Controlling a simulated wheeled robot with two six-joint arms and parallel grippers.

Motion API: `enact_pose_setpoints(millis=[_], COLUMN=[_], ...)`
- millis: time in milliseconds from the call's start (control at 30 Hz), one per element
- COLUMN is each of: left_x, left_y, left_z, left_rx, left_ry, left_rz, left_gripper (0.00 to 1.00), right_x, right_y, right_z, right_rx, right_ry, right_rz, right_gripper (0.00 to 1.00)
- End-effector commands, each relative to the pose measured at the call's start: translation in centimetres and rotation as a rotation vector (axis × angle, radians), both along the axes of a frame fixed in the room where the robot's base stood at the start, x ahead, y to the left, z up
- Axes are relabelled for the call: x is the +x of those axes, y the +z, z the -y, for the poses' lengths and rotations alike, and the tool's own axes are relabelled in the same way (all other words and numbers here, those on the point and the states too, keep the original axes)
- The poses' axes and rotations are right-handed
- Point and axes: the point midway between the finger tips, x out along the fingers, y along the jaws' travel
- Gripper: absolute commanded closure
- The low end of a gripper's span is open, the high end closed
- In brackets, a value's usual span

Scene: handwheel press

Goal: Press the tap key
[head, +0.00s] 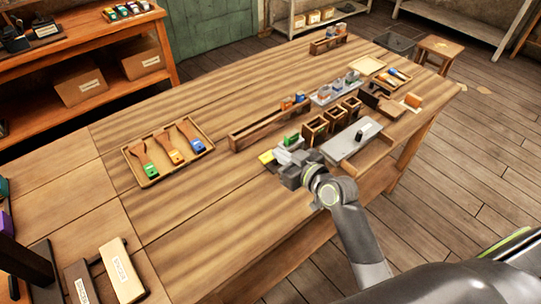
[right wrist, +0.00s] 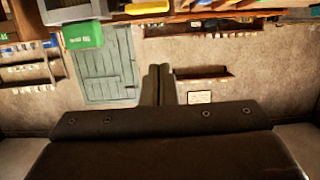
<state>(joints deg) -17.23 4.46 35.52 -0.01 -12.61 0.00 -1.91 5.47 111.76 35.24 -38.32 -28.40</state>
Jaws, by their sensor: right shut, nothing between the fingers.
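My right gripper (head: 286,158) is over the near long edge of the wooden table, its fingers closed together with nothing between them. In the right wrist view the closed fingers (right wrist: 158,84) stand side by side. A small green block (head: 291,140) is just beyond the gripper, and a yellow piece (head: 266,157) lies just left of it. Both show in the right wrist view, the green block (right wrist: 83,35) and the yellow piece (right wrist: 147,8) apart from the fingers. I cannot tell which part is the tap key; the gripper may hide some of it. My left gripper is out of view.
Small wooden boxes (head: 315,130) and a long wooden rack (head: 262,128) stand behind. A tray (head: 151,180) with several coloured-ended tools lies left. The tabletop between tray and gripper is clear.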

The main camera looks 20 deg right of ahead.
Motion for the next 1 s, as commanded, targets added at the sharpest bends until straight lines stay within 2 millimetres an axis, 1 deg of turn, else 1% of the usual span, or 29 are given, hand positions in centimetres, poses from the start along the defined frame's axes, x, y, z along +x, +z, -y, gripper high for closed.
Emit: enact_pose_setpoints(millis=[33, 100, 300, 333, 400, 500, 600, 733, 1000], left_x=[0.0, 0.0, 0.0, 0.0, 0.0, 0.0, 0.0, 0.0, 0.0], left_y=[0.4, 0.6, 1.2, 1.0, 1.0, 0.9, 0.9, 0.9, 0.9], left_z=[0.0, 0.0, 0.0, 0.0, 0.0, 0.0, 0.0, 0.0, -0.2], left_rx=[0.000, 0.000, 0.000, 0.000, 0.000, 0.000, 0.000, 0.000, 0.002], left_ry=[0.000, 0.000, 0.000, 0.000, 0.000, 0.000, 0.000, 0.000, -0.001], left_rz=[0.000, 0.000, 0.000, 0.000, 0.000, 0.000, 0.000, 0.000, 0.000], left_gripper=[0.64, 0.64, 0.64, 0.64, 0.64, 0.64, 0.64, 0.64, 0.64], right_x=[0.8, 1.9, 4.6, 4.4, 4.3, 4.3, 4.3, 4.3, 4.3], right_y=[0.0, -0.3, -1.0, -2.0, -3.1, -4.2, -4.9, -5.2, -5.2], right_z=[-0.3, -0.7, -1.7, -1.6, -1.6, -1.6, -1.6, -1.5, -1.5], right_rx=[0.002, 0.002, 0.001, 0.000, 0.001, 0.001, 0.000, 0.000, 0.000], right_ry=[0.000, 0.000, 0.001, 0.000, -0.001, 0.000, 0.000, 0.000, 0.000], right_rz=[-0.001, 0.000, -0.001, -0.005, -0.005, -0.003, -0.002, 0.000, 0.000], right_gripper=[1.00, 1.00, 1.00, 1.00, 1.00, 1.00, 1.00, 1.00, 1.00])
